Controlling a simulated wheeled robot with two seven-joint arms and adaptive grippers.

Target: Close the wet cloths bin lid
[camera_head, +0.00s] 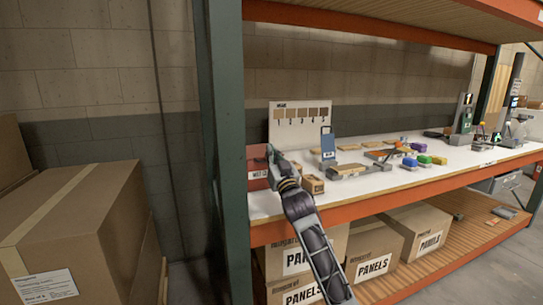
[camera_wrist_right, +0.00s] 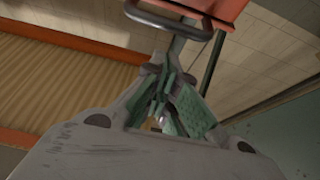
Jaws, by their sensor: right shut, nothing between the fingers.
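The wet cloths bin (camera_head: 258,180) is a red box with a partly readable "WET" label, at the left end of the white shelf in the head view. My right gripper (camera_head: 270,150) is beside its upper right side and hides part of it. In the right wrist view, a red panel (camera_wrist_right: 228,10) with a grey bar handle (camera_wrist_right: 165,30) shows at the top, probably the bin's lid. My right gripper (camera_wrist_right: 160,105) is shut and empty, its tips pointing toward the handle. I cannot tell the lid's exact angle or whether the fingers touch it. My left gripper is not in view.
A green rack post (camera_head: 225,130) stands left of the bin. A swatch board (camera_head: 300,122) stands behind my gripper. Small wooden blocks (camera_head: 313,184) and coloured items (camera_head: 425,160) sit to the right on the shelf.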

